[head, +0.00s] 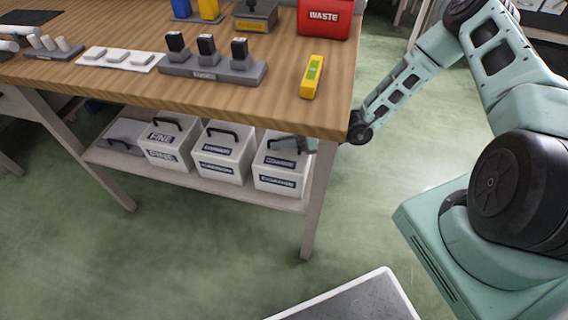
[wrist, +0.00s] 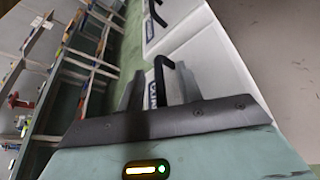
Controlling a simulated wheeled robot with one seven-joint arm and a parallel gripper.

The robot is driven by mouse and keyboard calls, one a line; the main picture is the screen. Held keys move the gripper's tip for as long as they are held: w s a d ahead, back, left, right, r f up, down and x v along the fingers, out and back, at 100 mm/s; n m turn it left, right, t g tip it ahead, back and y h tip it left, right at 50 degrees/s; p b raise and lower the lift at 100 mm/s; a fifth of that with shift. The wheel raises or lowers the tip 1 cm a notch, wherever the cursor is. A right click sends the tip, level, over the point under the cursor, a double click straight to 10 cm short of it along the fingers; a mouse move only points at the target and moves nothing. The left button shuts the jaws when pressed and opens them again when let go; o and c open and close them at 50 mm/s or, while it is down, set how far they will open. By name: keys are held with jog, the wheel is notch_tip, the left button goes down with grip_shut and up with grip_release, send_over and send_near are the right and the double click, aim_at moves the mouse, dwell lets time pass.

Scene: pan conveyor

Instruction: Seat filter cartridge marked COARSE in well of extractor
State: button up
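Three white box-shaped cartridges with black handles stand on the shelf under the workbench. The left cartridge (head: 168,150) reads FINE; the labels on the middle cartridge (head: 226,145) and the right cartridge (head: 272,160) are too small for me to read surely. My gripper (head: 290,146) reaches in from the right, at the top of the right cartridge. In the wrist view my gripper (wrist: 158,88) has its two fingers apart, with a black handle (wrist: 164,68) between or just beyond them. Contact with the handle cannot be told. I cannot identify the extractor or its well.
The wooden bench top (head: 120,82) is above the shelf, and its right leg (head: 312,195) stands close to my arm. A grey piece (head: 122,135) lies at the shelf's left end. A red WASTE bin (head: 324,18) and a yellow tool (head: 312,76) are on the bench. Green floor is open in front.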

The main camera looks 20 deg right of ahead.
jog(key=shift+a, duration=0.1)
grip_shut()
jog(key=shift+w, duration=0.1)
dwell(1.3)
